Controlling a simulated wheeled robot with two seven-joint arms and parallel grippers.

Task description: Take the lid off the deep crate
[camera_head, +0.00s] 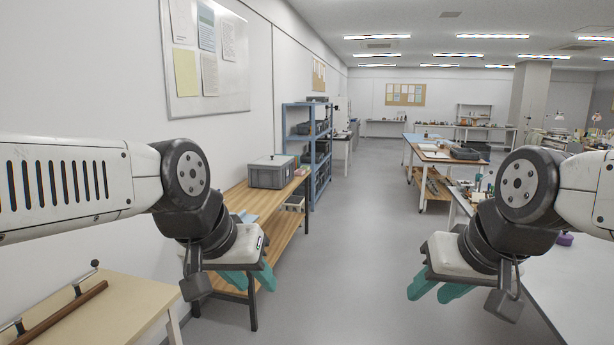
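A deep grey crate (270,178) stands on a wooden bench along the left wall, some way ahead. A grey lid (271,160) lies on top of it and hides the inside. A small dark knob shows on the lid. My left gripper (251,281) is in front of the bench, nearer to me and well apart from the crate. Its teal fingers are spread, with nothing seen between them. My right gripper (437,290) hangs over the floor on the right, also with its teal fingers spread and empty.
The wooden bench (235,196) also holds papers beside the crate. A blue shelf rack (318,150) stands behind it. A pale table (100,308) is at near left, and a white table (580,285) at near right. The grey floor (350,240) between is clear.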

